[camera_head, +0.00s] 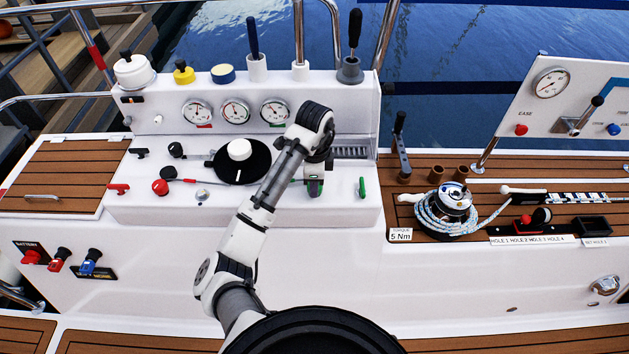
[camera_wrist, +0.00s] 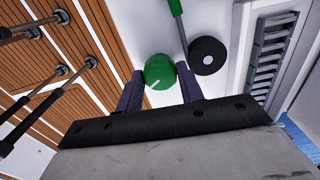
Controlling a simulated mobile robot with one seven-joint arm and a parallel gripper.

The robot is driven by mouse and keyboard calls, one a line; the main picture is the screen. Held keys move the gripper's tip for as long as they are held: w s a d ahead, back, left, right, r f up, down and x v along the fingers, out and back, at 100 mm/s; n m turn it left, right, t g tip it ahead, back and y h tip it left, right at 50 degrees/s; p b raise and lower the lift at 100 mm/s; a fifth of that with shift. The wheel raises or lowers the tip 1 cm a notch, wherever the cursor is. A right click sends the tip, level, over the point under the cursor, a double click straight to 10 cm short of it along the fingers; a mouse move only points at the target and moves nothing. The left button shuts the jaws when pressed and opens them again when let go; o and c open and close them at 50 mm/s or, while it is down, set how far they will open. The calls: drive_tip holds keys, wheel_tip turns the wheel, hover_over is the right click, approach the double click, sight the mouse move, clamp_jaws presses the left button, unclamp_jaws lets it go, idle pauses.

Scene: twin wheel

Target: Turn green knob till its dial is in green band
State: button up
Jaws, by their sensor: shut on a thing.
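The green knob (camera_wrist: 160,72) with a white mark on its face sits between the two dark fingers of my gripper (camera_wrist: 160,87) in the wrist view. The gripper is shut on it. In the head view my gripper (camera_head: 314,186) is at the front of the white console, and it hides most of the knob. Three round dials stand on the console's back panel. The right dial (camera_head: 274,110) has a green strip under it, and the left dial (camera_head: 197,112) has a red one. The needle readings are too small to tell.
A black disc with a white top (camera_head: 239,150) is left of my arm. A red knob (camera_head: 160,187) is farther left. A green handle (camera_head: 361,187) stands right of my gripper. A rope-wound winch (camera_head: 454,205) is on the right deck.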

drive_tip(key=m, duration=0.4)
drive_tip(key=shift+m+b, duration=0.3)
drive_tip(key=shift+b, duration=0.05)
drive_tip(key=m+b, duration=0.1)
drive_tip(key=m, duration=0.3)
drive_tip(key=shift+m, duration=0.4)
drive_tip(key=o, duration=1)
drive_tip(key=shift+r, duration=0.1)
wheel_tip(320, 180, up, 14)
drive_tip(key=shift+f, duration=0.2)
drive_tip(key=shift+d, duration=0.1)
